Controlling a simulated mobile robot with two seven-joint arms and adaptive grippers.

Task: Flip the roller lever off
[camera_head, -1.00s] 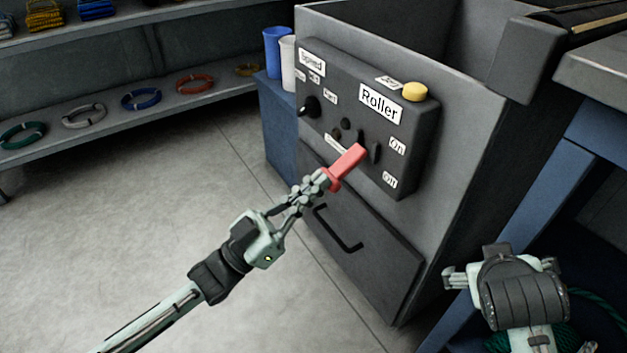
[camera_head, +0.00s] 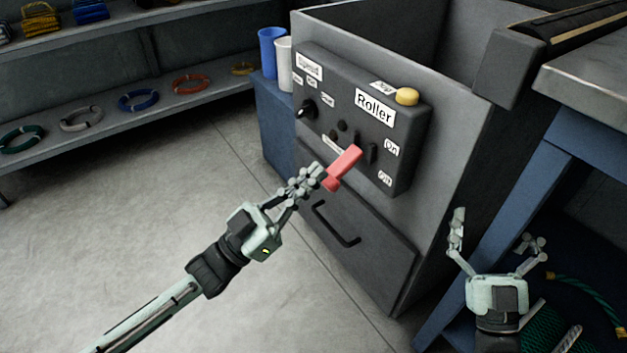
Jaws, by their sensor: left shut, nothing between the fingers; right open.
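The red roller lever (camera_head: 345,166) sticks out from the dark control box (camera_head: 402,170), beside the "On" and "Off" labels and below the "Roller" label (camera_head: 375,108). Its free end points down and to the left, toward me. My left gripper (camera_head: 318,172) is shut and empty, with its fingertips right at the lever's lower end; I cannot tell whether they touch it. My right gripper (camera_head: 497,232) is open and empty, low at the right, away from the box.
A black drawer handle (camera_head: 336,224) sits below the box. A yellow button (camera_head: 407,96) tops the box. A blue-legged table (camera_head: 560,150) stands at the right, with green netting (camera_head: 540,330) below. Blue and white cups (camera_head: 271,52) stand behind. Floor at left is clear.

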